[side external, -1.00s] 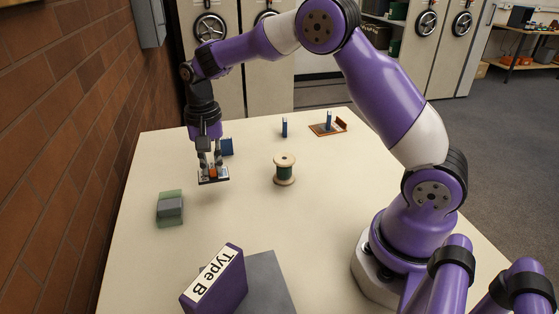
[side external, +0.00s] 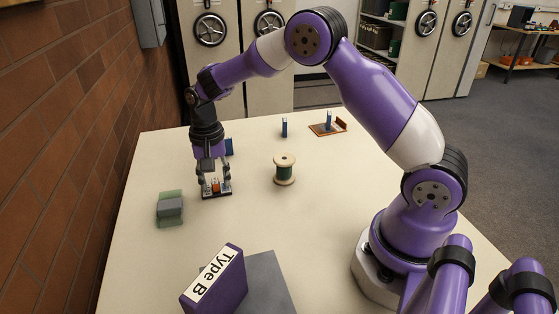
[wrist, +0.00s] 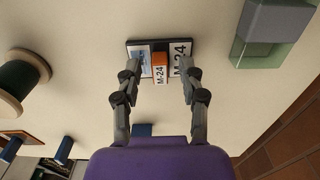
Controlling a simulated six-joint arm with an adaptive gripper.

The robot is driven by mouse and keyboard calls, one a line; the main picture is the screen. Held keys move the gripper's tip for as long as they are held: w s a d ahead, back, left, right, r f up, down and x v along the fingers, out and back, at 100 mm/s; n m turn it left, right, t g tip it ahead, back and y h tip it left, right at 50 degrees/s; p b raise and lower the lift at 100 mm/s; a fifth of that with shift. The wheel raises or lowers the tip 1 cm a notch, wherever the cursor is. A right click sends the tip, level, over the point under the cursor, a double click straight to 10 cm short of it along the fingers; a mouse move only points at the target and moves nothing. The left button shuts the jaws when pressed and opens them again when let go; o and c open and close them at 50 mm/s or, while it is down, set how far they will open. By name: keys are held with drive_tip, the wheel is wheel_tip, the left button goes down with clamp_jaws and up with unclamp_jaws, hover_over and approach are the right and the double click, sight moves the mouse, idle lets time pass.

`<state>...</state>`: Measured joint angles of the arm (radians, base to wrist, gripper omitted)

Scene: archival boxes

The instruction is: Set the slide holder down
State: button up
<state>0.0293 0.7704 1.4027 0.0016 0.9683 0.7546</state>
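The slide holder (side external: 217,193) is a small dark tray with an orange block in its middle and white labels reading M-24. It appears to rest flat on the table. It also shows in the wrist view (wrist: 160,66), at the top centre. My gripper (side external: 214,184) is low over the holder, with one finger on each side of the orange block. In the wrist view the fingers (wrist: 160,76) are spread, with gaps between them and the orange block. Whether the fingertips touch the tray's ends cannot be told.
A grey block in a translucent green tray (side external: 163,219) lies left of the holder. A green spool (side external: 284,171) stands to its right. A blue item (side external: 229,146) is behind my gripper. A purple Type B box (side external: 222,283) stands in front. Table between them is clear.

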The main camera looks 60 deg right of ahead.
sight(215, 181)
drive_tip(key=shift+r, duration=0.1)
drive_tip(key=s+r+n+t, duration=0.1)
drive_tip(key=s+r, duration=0.1)
drive_tip(key=r, duration=0.6)
drive_tip(key=s+r+n, duration=0.1)
drive_tip(key=s+r, duration=0.1)
drive_tip(key=r, duration=0.6)
drive_tip(key=s+a+n+t, duration=0.1)
drive_tip(key=s+n+t, duration=0.3)
drive_tip(key=s, duration=1.1)
drive_tip(key=n, duration=0.3)
drive_tip(key=shift+s+t, duration=0.25)
drive_tip(key=shift+t, duration=0.05)
drive_tip(key=shift+a, duration=0.1)
